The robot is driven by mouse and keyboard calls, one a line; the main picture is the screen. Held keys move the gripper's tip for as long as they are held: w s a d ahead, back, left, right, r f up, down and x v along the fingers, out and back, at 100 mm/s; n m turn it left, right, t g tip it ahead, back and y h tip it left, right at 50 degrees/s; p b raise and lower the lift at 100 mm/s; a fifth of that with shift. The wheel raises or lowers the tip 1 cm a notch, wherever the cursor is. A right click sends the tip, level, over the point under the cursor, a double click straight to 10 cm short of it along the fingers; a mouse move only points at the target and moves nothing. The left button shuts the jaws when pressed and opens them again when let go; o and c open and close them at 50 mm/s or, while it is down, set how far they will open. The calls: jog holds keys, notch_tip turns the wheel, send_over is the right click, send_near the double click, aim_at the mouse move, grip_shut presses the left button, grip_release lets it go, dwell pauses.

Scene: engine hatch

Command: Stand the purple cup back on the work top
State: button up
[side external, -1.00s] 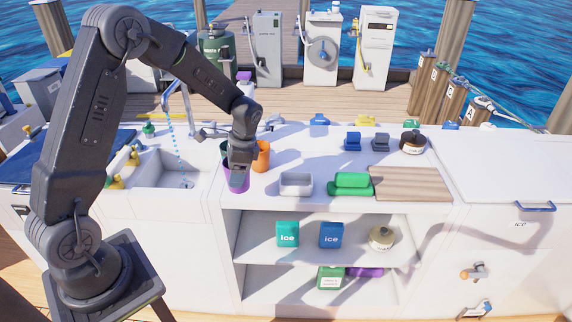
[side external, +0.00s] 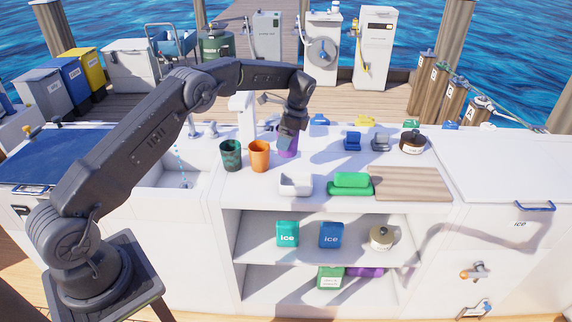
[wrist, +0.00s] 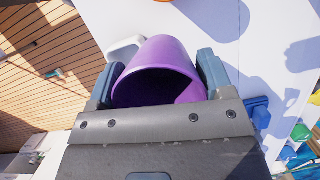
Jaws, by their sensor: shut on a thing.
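My gripper (side external: 288,138) is shut on the purple cup (side external: 287,149), over the back part of the white work top (side external: 235,188). In the wrist view the cup (wrist: 158,60) sits between the two blue-grey fingers of my gripper (wrist: 158,75), its dark open mouth towards the camera. In the side view my gripper hides the cup's upper part. I cannot tell whether its base touches the work top.
An orange cup (side external: 259,155) and a dark green cup (side external: 231,154) stand to the left. A white tray (side external: 296,185) is in front, with a green block (side external: 351,181) and a wooden board (side external: 410,183) to its right. The sink (side external: 175,176) is far left.

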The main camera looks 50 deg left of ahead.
jog(key=w+a+r+m+t, duration=0.1)
jog(key=w+a+m, duration=0.3)
jog(key=x, duration=0.3)
jog(key=d+x, duration=0.1)
jog(key=x, duration=0.5)
jog(key=shift+w+d+f, duration=0.2)
jog(key=shift+d+f, duration=0.05)
jog(key=shift+f, duration=0.1)
jog(key=shift+f, duration=0.1)
jog(key=o, duration=1)
